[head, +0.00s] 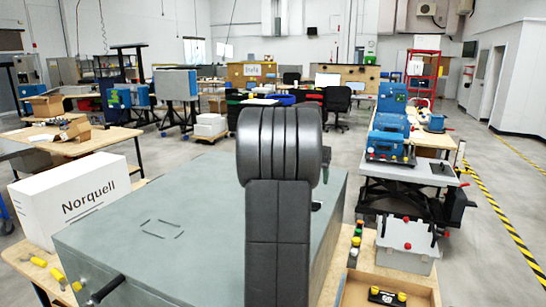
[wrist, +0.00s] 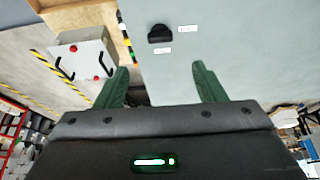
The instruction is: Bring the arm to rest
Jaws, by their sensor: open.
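My arm rises dark grey in the middle of the head view, over a large grey-green cabinet (head: 120,240). The fitting is apart from the fingers.
A white Norquell box (head: 75,198) stands left of the cabinet. At right are a grey case (head: 408,245) with red knobs, a wooden tray (head: 365,290) and a cart carrying blue equipment (head: 388,138). Clear floor (head: 485,215) lies at far right, beside yellow-black tape.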

